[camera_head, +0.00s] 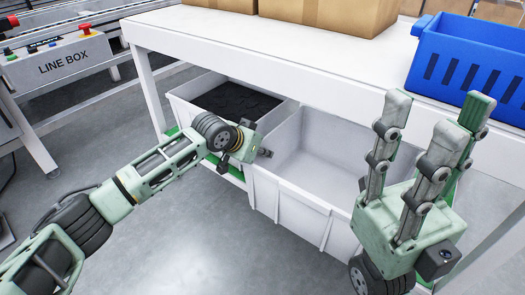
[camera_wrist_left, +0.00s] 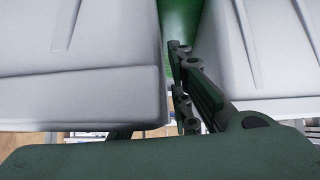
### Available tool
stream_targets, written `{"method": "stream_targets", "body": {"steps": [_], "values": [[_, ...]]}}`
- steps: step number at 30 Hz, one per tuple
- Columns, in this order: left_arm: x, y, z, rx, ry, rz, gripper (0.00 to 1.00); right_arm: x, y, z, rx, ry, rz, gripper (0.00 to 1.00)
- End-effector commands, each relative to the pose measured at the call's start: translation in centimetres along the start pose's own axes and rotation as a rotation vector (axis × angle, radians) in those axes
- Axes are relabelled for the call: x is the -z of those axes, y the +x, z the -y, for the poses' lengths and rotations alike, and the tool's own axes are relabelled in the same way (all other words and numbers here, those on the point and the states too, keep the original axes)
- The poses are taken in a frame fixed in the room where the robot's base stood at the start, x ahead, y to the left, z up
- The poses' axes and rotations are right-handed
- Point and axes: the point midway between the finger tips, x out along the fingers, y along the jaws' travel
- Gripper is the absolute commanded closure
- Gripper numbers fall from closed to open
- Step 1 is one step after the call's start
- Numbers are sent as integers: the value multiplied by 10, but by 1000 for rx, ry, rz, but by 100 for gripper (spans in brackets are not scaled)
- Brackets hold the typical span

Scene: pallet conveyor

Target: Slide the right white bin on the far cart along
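The right white bin (camera_head: 300,212) is empty and sits under the white table, beside a left white bin (camera_head: 190,113) with dark contents. Green edging of what seems to be the cart (camera_head: 235,175) shows below them. My left gripper (camera_head: 265,152) is at the near end of the seam between the bins, its fingers mostly hidden in the head view. In the left wrist view, its fingers (camera_wrist_left: 186,85) lie in the narrow gap between two pale bin walls; contact is unclear. My right gripper (camera_head: 436,118) points up with spread, empty fingers, in front of the right bin's right side.
The white table (camera_head: 270,58) above carries cardboard boxes (camera_head: 330,12) and a blue crate (camera_head: 472,62). A table leg (camera_head: 150,90) stands left of the bins. A line box panel (camera_head: 62,65) is at the far left. The grey floor in front is clear.

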Motion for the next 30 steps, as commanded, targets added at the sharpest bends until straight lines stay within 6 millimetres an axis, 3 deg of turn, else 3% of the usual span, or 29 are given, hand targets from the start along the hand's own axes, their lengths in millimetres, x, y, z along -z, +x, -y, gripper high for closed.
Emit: {"method": "stream_targets", "body": {"steps": [14, 30], "values": [[1, -7, 0, -1, -3, -2, 72, 0, 1, 0, 1, -1, -1, 60], [0, -104, 1, 0, -2, -2, 72, 0, 0, 0, 0, 0, 0, 60]]}}
